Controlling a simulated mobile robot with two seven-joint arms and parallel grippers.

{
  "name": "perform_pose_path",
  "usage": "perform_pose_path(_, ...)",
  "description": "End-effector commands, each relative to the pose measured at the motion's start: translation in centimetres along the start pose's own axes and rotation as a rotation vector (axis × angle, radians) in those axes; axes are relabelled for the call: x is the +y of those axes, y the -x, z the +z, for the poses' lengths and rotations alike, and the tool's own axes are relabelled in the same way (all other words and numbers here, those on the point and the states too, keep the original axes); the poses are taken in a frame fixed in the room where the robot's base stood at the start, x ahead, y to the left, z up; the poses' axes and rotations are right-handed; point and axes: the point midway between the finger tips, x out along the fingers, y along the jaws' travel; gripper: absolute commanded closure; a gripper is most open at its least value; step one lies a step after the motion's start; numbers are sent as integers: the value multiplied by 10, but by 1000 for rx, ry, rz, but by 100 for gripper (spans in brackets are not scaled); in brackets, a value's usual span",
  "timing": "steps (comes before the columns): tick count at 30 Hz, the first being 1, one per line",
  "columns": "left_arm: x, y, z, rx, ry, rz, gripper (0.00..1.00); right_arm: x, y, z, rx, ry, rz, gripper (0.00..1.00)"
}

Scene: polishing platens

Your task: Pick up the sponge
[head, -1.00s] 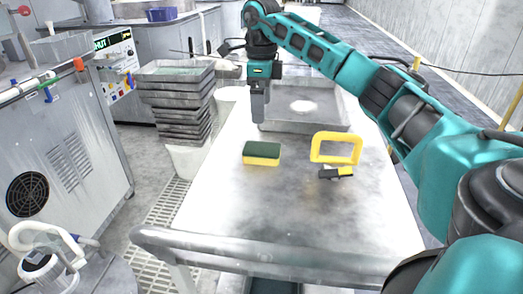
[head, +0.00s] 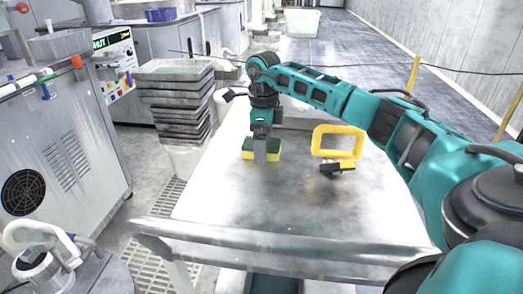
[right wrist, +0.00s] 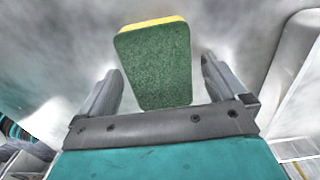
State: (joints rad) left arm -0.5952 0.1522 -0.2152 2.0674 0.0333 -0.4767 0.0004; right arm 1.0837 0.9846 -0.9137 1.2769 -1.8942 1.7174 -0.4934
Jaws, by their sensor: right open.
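The sponge (head: 247,150), yellow with a green scouring top, lies on the metal table (head: 225,205). In the head view my right gripper (head: 261,157) is in front of it and hides its middle. In the right wrist view the sponge (right wrist: 160,60) shows its green face, with its near end between the two open fingers of my right gripper (right wrist: 158,92). There is a gap on both sides, and the fingers do not grip it. Whether the fingertips are level with the sponge I cannot tell. My left gripper is not in view.
A yellow-framed tool (head: 337,142) with a black and yellow part stands on the table to the right of the sponge. A metal tray (head: 305,118) lies behind, partly hidden by my arm. Stacked grey trays (head: 178,100) stand left of the table. The table's front is clear.

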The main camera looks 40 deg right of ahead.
Motion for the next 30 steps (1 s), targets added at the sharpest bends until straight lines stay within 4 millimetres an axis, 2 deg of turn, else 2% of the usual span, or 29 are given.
perform_pose_path(5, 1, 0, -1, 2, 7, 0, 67, 0, 0, 0, 0, 0, 0, 1)
perform_pose_path(24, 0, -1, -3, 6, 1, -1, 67, 0, 0, 0, 0, 0, 0, 60)
perform_pose_path(30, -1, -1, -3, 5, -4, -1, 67, 0, 1, 0, 0, 0, 0, 60)
